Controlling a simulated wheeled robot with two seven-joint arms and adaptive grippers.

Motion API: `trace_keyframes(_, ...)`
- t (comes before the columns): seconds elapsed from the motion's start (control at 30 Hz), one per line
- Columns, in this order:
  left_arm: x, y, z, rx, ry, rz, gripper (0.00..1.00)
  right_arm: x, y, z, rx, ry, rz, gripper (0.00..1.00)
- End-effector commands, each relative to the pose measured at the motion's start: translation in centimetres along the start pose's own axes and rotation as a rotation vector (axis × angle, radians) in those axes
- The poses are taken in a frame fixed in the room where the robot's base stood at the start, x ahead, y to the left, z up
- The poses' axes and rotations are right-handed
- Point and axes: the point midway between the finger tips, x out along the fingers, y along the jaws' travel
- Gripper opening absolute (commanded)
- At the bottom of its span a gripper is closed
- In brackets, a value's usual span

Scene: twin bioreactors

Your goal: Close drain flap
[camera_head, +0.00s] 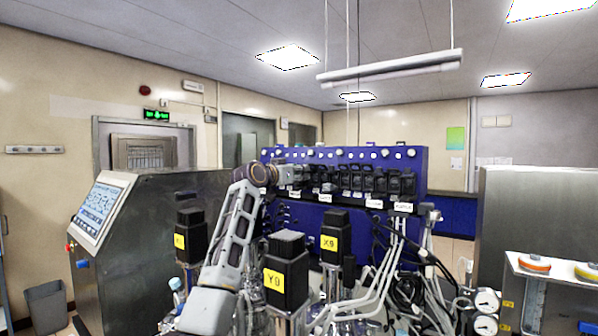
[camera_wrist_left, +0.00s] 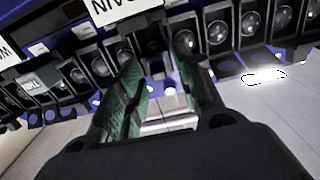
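A blue panel (camera_head: 290,215) carries a row of black flap units (camera_head: 375,180). My left gripper (camera_head: 303,175) is at the left part of this row in the head view, small and partly lost against the dark units. In the left wrist view its two green-padded fingers (camera_wrist_left: 155,65) are apart, with nothing gripped between them. A white label ending in "AIN" (camera_wrist_left: 125,8) is just beyond the fingertips. A black unit (camera_wrist_left: 147,38) beside that label lies straight ahead between the fingers; I cannot tell how far its flap is open. My right gripper is not in view.
Neighbouring black units with round windows (camera_wrist_left: 218,32) flank the fingers closely. Yellow-labelled black motors (camera_head: 287,270), pale tubes (camera_head: 385,265) and dark cables crowd the space below the panel. A steel cabinet with a touchscreen (camera_head: 101,209) stands left, and another steel cabinet (camera_head: 535,205) right.

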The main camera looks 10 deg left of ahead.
Motion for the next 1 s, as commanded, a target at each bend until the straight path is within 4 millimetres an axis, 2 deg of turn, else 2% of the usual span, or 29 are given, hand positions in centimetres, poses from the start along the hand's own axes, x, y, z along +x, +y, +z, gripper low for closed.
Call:
trace_keyframes(0.5, 0.62, 0.05, 0.05, 0.0, 0.0, 0.0, 0.36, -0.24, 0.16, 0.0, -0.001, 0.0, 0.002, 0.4)
trace_keyframes(0.73, 0.61, 0.05, 0.04, 0.0, 0.0, 0.0, 0.06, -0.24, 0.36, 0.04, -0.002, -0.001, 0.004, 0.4)
trace_keyframes(1.0, 0.64, 0.06, 0.23, 0.0, 0.021, 0.001, 0.05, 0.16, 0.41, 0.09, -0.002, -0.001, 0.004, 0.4)
